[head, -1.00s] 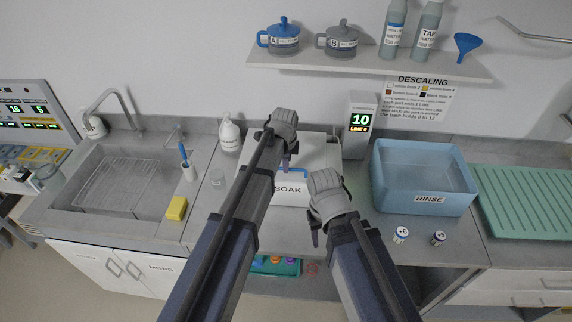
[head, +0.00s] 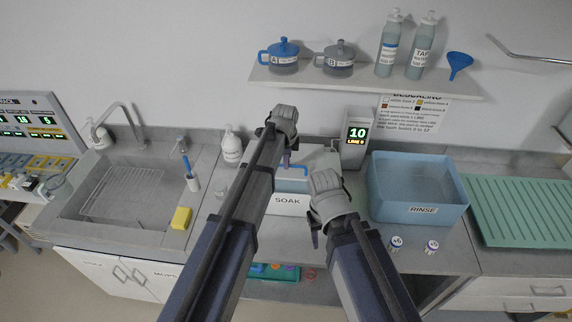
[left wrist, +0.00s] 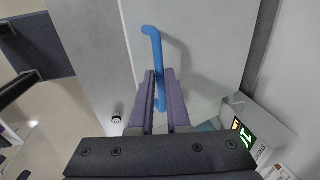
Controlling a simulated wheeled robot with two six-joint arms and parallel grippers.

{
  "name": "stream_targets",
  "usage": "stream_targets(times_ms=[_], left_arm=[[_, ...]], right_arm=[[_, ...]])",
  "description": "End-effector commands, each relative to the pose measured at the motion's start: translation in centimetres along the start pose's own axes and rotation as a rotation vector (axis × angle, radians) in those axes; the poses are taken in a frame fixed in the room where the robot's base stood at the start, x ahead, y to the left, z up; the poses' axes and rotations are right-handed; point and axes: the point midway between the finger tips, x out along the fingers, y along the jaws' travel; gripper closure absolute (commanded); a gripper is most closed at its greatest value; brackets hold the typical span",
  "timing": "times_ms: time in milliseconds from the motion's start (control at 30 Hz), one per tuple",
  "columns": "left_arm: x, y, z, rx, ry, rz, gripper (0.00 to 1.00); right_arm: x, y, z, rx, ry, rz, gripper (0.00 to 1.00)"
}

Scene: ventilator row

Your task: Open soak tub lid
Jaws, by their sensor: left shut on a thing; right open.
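The soak tub (head: 288,202) is a white box with a SOAK label, on the counter in the middle of the head view. Its pale lid (head: 318,160) has a blue bar handle (head: 294,167). My left gripper (head: 287,158) is over the tub and shut on the handle. The left wrist view shows its purple fingers (left wrist: 160,100) on either side of the blue bar (left wrist: 154,50), with the lid's pale surface (left wrist: 205,50) behind. My arms hide much of the tub, and I cannot tell how far the lid is raised. My right gripper (head: 316,236) is open and empty before the tub's right front.
A grey display unit (head: 355,146) reading 10 stands right behind the tub. The blue rinse tub (head: 415,190) is to the right, with two small labelled cups (head: 396,243) before it. A sink (head: 115,195), yellow sponge (head: 181,218) and white bottle (head: 231,147) are left. A shelf (head: 365,86) hangs above.

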Motion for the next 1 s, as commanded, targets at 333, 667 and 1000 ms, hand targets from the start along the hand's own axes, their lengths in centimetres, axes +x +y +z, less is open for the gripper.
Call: stream_targets(times_ms=[333, 667, 1000], left_arm=[[-5.2, -6.3, 0.1, -0.001, -0.001, -0.013, 1.0], [-6.1, -8.4, 0.1, -0.001, -0.001, -0.013, 1.0], [-6.1, -8.3, 0.0, -0.001, -0.001, -0.013, 0.82]], right_arm=[[-6.2, 0.5, 0.4, 0.016, -0.002, -0.002, 0.5], [-7.5, 0.6, 0.5, 0.03, -0.003, -0.003, 0.5], [-7.4, 0.6, 0.5, 0.031, -0.003, -0.003, 0.5]])
